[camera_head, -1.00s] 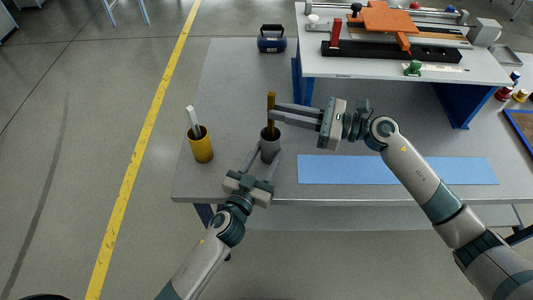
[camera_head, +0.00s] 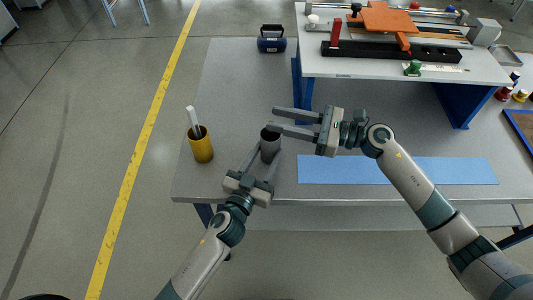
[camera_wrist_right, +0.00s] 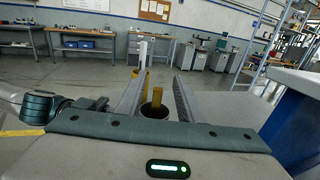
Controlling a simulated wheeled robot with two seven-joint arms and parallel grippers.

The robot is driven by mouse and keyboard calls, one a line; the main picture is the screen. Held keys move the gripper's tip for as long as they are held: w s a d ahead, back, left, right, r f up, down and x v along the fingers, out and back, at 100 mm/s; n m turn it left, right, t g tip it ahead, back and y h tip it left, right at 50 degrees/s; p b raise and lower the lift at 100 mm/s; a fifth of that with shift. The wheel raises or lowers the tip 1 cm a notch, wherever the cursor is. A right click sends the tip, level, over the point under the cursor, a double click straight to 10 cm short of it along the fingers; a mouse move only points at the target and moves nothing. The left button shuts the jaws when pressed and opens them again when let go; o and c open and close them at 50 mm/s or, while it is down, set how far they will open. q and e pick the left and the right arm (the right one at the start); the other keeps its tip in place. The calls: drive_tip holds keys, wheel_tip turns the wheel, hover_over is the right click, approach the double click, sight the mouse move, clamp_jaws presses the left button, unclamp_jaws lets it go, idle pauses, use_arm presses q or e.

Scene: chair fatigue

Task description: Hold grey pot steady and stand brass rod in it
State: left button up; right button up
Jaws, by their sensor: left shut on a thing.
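The grey pot (camera_head: 269,151) stands upright near the table's front left. My left gripper (camera_head: 268,154) is shut around it from the front. My right gripper (camera_head: 272,117) is open above and behind the pot's mouth, its fingers well apart. In the right wrist view, the brass rod (camera_wrist_right: 157,96) shows between the open fingers (camera_wrist_right: 160,78), its top end just above the dark mouth of the grey pot (camera_wrist_right: 154,110). It appears to be inside the pot. In the head view I cannot make out the rod; the right gripper's lower finger crosses the pot's rim.
A yellow pot (camera_head: 201,148) holding a white and grey stick (camera_head: 193,120) stands to the left. A blue mat (camera_head: 400,170) lies to the right. A raised white bench (camera_head: 400,72) with fixtures stands behind.

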drive_tip(key=shift+f, duration=0.1)
drive_tip(key=v, duration=1.2)
idle(0.6)
use_arm(q)
drive_tip(key=o, duration=1.2)
drive_tip(key=shift+c, duration=0.2)
drive_tip(key=shift+v, duration=6)
drive_tip(key=shift+f, duration=0.1)
